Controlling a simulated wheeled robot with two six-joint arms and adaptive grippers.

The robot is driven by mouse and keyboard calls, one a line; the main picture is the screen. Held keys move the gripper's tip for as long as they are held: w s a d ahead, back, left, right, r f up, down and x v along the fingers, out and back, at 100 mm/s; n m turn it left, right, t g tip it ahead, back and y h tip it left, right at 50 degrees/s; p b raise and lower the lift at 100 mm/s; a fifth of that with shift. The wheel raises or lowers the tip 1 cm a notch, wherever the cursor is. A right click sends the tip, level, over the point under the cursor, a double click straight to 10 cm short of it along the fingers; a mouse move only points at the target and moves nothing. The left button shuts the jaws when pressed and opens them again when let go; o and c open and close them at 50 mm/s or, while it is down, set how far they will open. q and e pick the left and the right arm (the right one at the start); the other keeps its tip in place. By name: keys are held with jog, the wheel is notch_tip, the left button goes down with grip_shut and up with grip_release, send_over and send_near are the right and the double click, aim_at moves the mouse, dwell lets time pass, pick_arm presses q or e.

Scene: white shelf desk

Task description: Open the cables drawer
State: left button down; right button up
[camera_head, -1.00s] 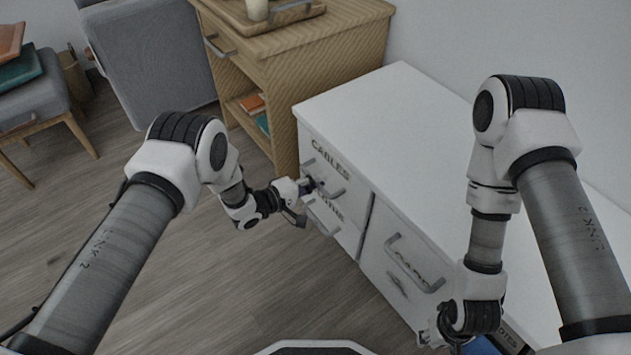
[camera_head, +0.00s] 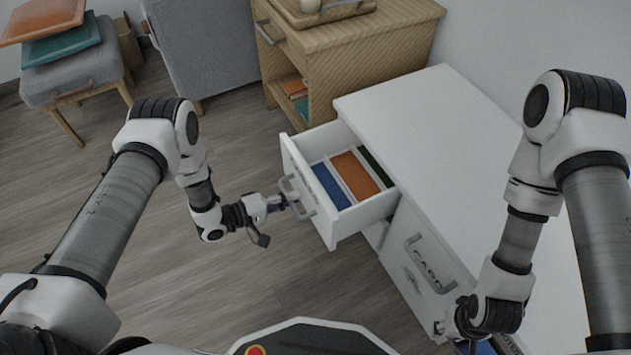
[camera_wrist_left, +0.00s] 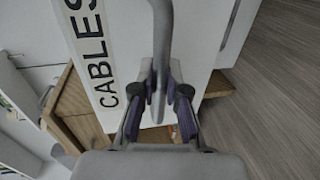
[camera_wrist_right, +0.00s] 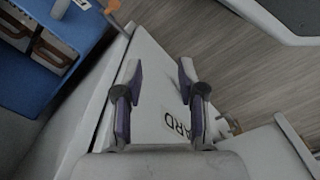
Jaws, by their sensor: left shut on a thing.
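The cables drawer (camera_head: 340,231) is pulled out from the white desk (camera_head: 430,120) in the head view. Blue, orange and green flat items lie inside it. Its front, lettered CABLES, fills the middle of the left wrist view (camera_wrist_left: 125,35). My left gripper (camera_head: 286,203) is shut on the drawer's grey bar handle (camera_wrist_left: 160,60), in front of the drawer. My right gripper (camera_wrist_right: 160,80) is open and empty, low at the right by another lettered front; its fingertips are hard to see in the head view.
A lower front with a grey handle (camera_head: 432,262) stays closed to the right of the drawer. A wooden cabinet (camera_head: 345,60) stands behind the desk. A stool (camera_head: 75,75) with folders is at the far left. The floor left of the drawer is clear.

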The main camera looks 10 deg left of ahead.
pick_arm(q)
jog(key=f+p+v, duration=0.1)
jog(key=f+v, duration=0.1)
jog(key=v, duration=0.9)
jog(key=shift+a+f+p, duration=0.15)
jog(key=shift+f+p, duration=0.05)
jog(key=shift+p, duration=0.1)
jog(key=shift+s, duration=0.15)
jog(key=c, duration=1.2)
grip_release()
jog(key=v, duration=1.2)
